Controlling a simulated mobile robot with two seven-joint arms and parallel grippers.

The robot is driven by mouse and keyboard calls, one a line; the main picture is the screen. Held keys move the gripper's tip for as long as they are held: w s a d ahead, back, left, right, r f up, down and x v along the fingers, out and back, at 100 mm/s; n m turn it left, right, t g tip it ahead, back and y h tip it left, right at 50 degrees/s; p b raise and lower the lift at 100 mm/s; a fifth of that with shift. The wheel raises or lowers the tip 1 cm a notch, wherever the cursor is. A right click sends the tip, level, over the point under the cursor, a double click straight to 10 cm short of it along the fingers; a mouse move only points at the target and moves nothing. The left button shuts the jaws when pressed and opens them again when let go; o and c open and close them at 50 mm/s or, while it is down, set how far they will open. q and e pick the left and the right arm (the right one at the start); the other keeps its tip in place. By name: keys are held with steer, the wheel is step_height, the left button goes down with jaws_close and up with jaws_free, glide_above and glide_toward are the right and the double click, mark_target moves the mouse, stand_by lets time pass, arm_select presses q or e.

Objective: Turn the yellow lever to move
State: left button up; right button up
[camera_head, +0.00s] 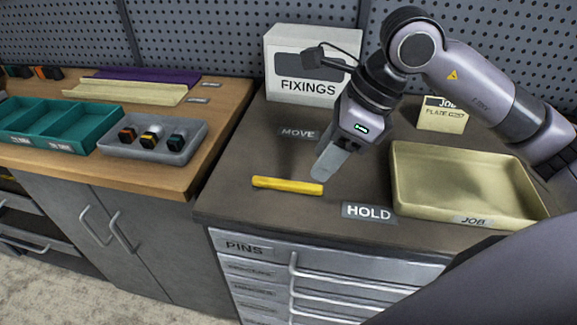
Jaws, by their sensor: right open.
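The yellow lever (287,185) lies roughly left to right on the dark cabinet top, near its front edge. A MOVE label (298,134) is on the surface behind it, and a HOLD label (368,211) is at the front edge to its right. My right gripper (325,176) points down just behind the lever's right end. Its fingers are seen nearly edge-on, and nothing shows between them. Whether a fingertip touches the lever cannot be told. My left gripper is out of view.
A brass JOB tray (520,205) stands right of the gripper, with a JOB card (441,115) behind it. A white FIXINGS box (290,60) stands at the back. The left bench holds a teal tray (50,140) and a grey tray (185,145) of small parts.

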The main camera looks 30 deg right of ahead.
mark_target(306, 185)
steer(key=shift+w+d+x, duration=0.1)
steer(key=shift+d+x, duration=0.05)
steer(key=shift+x, duration=0.95)
steer(key=shift+w+d+x, duration=0.1)
steer(key=shift+x, duration=1.05)
steer(key=shift+w+d+x, duration=0.1)
steer(key=shift+d+x, duration=0.05)
steer(key=shift+x, duration=0.95)
steer(key=shift+f, duration=0.1)
jaws_close()
